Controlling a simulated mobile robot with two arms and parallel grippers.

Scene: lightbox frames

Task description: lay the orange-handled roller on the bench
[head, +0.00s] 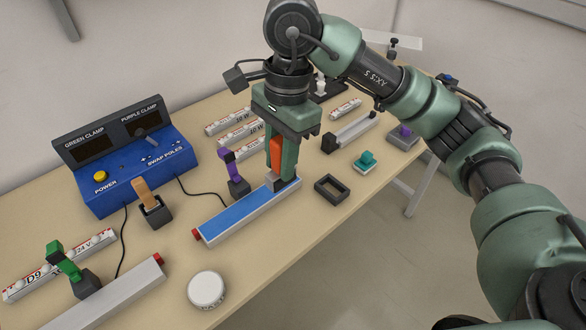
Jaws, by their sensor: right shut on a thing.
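The orange-handled roller (276,150) is upright in my right gripper (279,160), between its two green fingers. The fingers are shut on the orange handle. The roller's grey lower end is just over the far right end of the blue-topped bar (238,218); I cannot tell whether it touches. The wooden bench (265,268) lies below, running from lower left to upper right. My left gripper is not in view.
A blue power box (142,168) with a dark display stands at the back left. A purple clamp (231,165), a dark square frame (331,190), a teal-knobbed block (367,160) and a round white tin (206,288) are nearby. Bare bench lies in front of the blue-topped bar.

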